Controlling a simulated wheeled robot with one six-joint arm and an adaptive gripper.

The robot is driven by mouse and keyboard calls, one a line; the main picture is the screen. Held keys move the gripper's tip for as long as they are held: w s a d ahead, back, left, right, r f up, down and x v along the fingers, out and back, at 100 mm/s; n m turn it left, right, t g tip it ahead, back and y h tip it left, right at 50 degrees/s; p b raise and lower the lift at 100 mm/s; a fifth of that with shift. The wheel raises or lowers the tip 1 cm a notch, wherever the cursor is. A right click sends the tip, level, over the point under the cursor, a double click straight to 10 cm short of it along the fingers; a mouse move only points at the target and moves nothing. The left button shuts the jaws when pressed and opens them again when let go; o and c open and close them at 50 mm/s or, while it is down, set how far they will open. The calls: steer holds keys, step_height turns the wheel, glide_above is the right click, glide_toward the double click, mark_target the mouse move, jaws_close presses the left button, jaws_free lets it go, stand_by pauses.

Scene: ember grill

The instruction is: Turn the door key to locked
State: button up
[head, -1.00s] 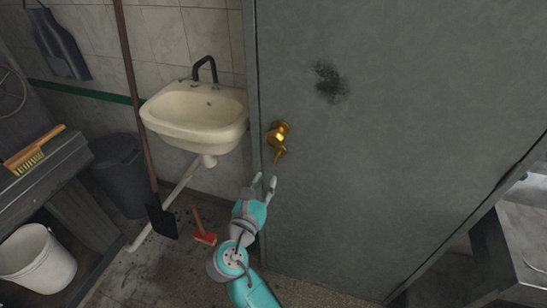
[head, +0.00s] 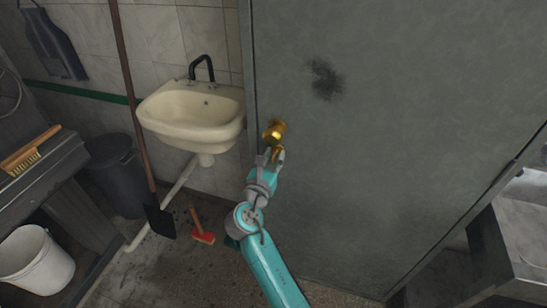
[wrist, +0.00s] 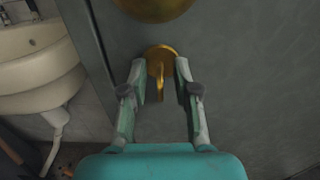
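The grey door (head: 400,110) fills the middle and right of the head view, with a round brass knob (head: 275,131) near its left edge. In the wrist view the underside of the knob (wrist: 155,6) is at the top. Below it a round brass lock plate (wrist: 160,55) holds the brass key (wrist: 160,88), whose flat bow looks upright. My gripper (wrist: 160,70) is open, one finger on each side of the key, with visible gaps to it. In the head view my gripper (head: 268,156) is just below the knob and hides the key.
A cream sink (head: 195,112) stands left of the door. A long-handled shovel (head: 160,222), a red-headed brush (head: 204,238), a dark bin (head: 118,175) and a white bucket (head: 36,262) are to the left. A metal counter (head: 515,225) is at the right.

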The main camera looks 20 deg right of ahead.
jaws_close()
steer(key=shift+m, duration=0.4)
steer(key=m, duration=0.5)
steer(key=shift+m, duration=0.3)
steer(key=m, duration=1.1)
steer(key=shift+f, duration=0.1)
steer(key=shift+m, duration=0.4)
jaws_free()
